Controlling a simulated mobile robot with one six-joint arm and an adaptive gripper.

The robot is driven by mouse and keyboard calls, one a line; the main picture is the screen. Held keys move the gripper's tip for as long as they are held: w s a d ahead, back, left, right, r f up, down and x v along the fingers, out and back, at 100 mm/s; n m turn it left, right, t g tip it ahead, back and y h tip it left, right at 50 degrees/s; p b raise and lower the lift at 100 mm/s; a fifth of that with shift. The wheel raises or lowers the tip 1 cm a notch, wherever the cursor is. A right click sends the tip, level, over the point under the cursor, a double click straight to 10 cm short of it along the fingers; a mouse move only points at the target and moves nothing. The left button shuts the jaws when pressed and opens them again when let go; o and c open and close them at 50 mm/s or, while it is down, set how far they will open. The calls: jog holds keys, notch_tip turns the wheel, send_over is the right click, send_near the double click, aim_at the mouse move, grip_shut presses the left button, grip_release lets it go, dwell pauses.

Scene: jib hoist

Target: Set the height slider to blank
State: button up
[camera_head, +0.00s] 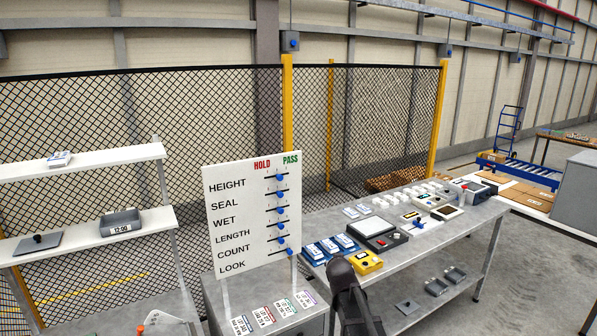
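A white board (223,240) stands left of centre, with HOLD in red and PASS in green at its top. Its rows are labelled HEIGHT, SEAL, WET, LENGTH, COUNT and LOOK, each with a short dark track and a blue knob. The height slider knob (280,177) is in the top row, between the HOLD and PASS headings, near the middle of its track. The knobs below line up roughly under it, but the LOOK knob (290,252) sits farther right. My gripper (341,268) is a dark shape at bottom centre, right of the board and apart from it; its fingers are not clear.
A grey table (420,262) on the right holds trays, a yellow box (367,262) and small devices. Several labelled cards (264,317) lie before the board. White shelves (82,240) stand left. A mesh fence (140,120) runs behind.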

jog(key=s+d+f+g+b, duration=0.1)
jog(key=s+f+g+b, duration=0.2)
jog(key=s+f, duration=0.3)
jog(key=s+d+f+g+b, duration=0.2)
jog(key=s+f+g+b, duration=0.2)
jog(key=s, duration=0.9)
jog(key=s+d+f+g+y+b, duration=0.1)
jog(key=s+f+g+b, duration=0.2)
jog(key=s+f, duration=0.7)
jog(key=shift+d+f+n+g, duration=0.25)
jog(key=shift+n+g, duration=0.15)
jog(key=shift+g, duration=0.5)
dwell(0.4)
jog(key=shift+c, duration=0.8)
jog(key=shift+d, duration=0.1)
